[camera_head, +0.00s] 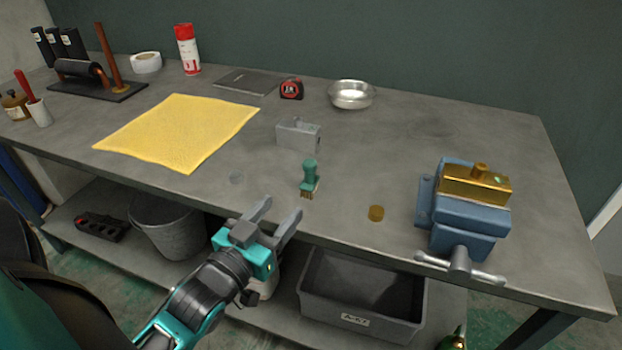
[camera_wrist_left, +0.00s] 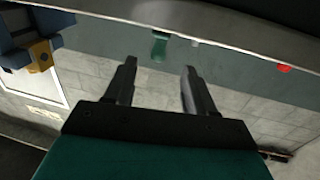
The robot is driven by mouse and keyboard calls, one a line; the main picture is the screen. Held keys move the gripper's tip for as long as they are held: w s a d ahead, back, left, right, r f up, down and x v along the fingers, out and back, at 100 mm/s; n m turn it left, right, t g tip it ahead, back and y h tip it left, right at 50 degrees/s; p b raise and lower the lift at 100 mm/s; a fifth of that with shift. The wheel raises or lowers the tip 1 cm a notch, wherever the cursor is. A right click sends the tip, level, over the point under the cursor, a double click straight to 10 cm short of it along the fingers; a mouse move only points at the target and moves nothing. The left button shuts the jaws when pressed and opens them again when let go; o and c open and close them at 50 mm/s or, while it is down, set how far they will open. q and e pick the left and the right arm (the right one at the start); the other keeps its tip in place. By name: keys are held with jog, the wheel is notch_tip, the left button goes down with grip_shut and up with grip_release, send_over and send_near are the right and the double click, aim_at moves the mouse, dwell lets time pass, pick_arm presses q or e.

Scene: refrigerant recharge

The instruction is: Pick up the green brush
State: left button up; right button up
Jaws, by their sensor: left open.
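The green brush (camera_head: 310,178) stands on the grey workbench (camera_head: 380,150) near its front edge, with brown bristles at its lower end. My left gripper (camera_head: 278,212) is open and empty, in front of the bench edge and a little to the left of the brush. Its fingers point toward the bench, apart from the brush. In the left wrist view the fingers (camera_wrist_left: 158,82) are spread, and the green brush (camera_wrist_left: 159,45) shows beyond them at the top, partly cut by the bench edge. My right gripper is not in view.
A grey metal block (camera_head: 298,134) sits behind the brush. A yellow cloth (camera_head: 180,130) lies to the left. A grey bin (camera_head: 360,290) is on the shelf below.

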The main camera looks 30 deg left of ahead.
aim_at(307, 177)
pick_arm(q)
jog(key=w, duration=0.6)
jog(key=shift+w+a, duration=0.25)
jog(key=shift+w+a+r, duration=0.1)
jog(key=shift+w+a, duration=0.05)
jog(key=shift+w, duration=1.2)
jog(key=shift+w+a+r, duration=0.1)
jog(key=shift+w, duration=1.2)
jog(key=shift+c, duration=0.5)
grip_shut()
